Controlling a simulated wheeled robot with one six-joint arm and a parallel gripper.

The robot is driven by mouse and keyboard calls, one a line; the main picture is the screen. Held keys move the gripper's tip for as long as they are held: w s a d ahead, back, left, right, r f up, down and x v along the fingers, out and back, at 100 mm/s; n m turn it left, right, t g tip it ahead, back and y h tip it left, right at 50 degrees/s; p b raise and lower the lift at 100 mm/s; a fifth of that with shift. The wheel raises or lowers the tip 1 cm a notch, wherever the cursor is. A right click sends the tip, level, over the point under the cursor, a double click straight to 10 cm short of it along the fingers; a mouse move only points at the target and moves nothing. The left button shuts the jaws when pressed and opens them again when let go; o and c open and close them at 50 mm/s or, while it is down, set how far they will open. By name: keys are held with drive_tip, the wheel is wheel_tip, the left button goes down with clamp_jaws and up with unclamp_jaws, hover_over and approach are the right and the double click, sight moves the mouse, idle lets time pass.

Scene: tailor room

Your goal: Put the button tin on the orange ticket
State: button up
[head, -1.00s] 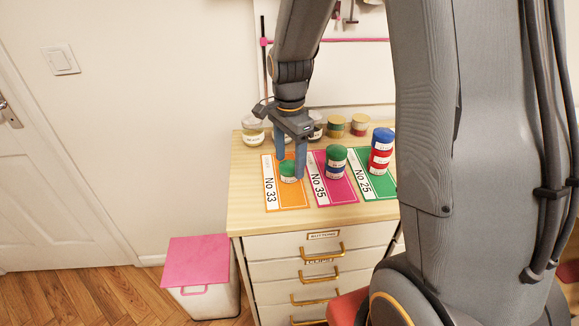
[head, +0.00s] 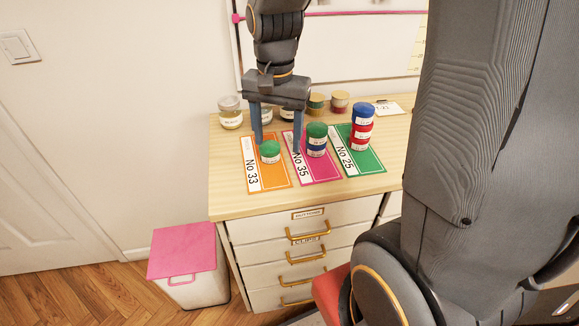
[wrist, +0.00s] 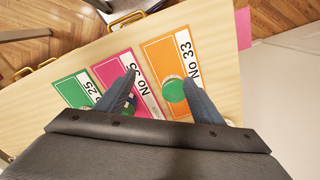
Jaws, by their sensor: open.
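A small green-topped tin (head: 270,147) with a white label stands upright on the orange ticket marked No 33 (head: 279,180); its label is too small to read. The tin also shows in the wrist view (wrist: 173,91), on the orange ticket (wrist: 165,55). My gripper (head: 278,146) is open and empty above the tickets. In the head view its fingers appear on either side of the tin, spread wide. In the wrist view the tin is close beside the right-hand finger, and the other finger is over the pink ticket.
A green-over-blue stack (head: 316,139) stands on the pink ticket (head: 318,172), close to my right finger. A taller blue-and-red stack (head: 362,128) stands on the green ticket (head: 366,162). Jars (head: 230,116) line the back. The wooden top's front strip is clear.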

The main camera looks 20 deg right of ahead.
drive_tip(key=s+f+n, duration=0.1)
drive_tip(key=s+n, duration=0.1)
drive_tip(key=s, duration=0.1)
drive_tip(key=s+f+n, duration=0.2)
drive_tip(key=n, duration=0.1)
drive_tip(key=s+f+n, duration=0.1)
drive_tip(key=s+n, duration=0.2)
drive_tip(key=shift+s+f, duration=0.15)
drive_tip(key=shift+s, duration=0.2)
